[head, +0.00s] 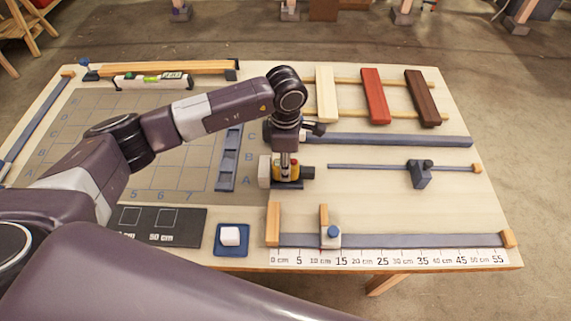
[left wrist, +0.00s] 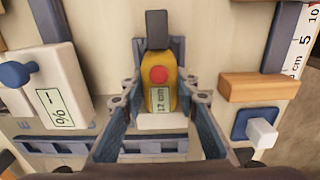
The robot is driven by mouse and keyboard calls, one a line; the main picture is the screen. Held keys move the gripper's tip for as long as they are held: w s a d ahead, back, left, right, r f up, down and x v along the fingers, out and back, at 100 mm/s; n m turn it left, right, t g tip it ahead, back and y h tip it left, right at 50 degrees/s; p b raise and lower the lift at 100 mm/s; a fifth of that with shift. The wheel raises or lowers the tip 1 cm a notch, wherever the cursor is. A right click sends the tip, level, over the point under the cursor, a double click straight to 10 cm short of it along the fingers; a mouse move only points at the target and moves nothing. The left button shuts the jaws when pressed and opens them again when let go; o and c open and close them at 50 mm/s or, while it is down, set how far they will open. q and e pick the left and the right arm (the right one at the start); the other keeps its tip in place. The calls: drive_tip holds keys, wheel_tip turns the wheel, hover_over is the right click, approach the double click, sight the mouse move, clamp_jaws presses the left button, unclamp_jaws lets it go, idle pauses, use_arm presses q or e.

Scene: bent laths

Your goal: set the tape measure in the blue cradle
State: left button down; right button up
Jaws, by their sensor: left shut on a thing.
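The yellow tape measure (left wrist: 158,92), with a red button and a 12 cm label, is between the fingers of my left gripper (left wrist: 160,112). In the head view my left gripper (head: 287,164) points down and is shut on the tape measure (head: 282,174). The blue cradle (left wrist: 178,52) shows around and behind the tape measure; its dark blue edge (head: 288,185) shows below it in the head view. I cannot tell whether the tape measure rests on the cradle or is just above it. My right gripper is not in view.
A blue slotted strip (head: 229,160) lies left of the cradle. A rail (head: 390,139) runs behind it, and a thin rod with a sliding block (head: 419,174) lies to the right. A wooden block (head: 273,222) stands in front, near a blue tray (head: 231,251) with a white cube.

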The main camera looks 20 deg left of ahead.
use_arm(q)
drive_tip(key=shift+r, duration=0.1)
drive_tip(key=c, duration=1.4)
unclamp_jaws()
drive_tip(key=shift+r+p, duration=0.75)
drive_tip(key=shift+r, duration=0.6)
drive_tip(key=shift+r+p, duration=1.2)
drive_tip(key=shift+r, duration=1.4)
drive_tip(key=shift+s+f, duration=0.1)
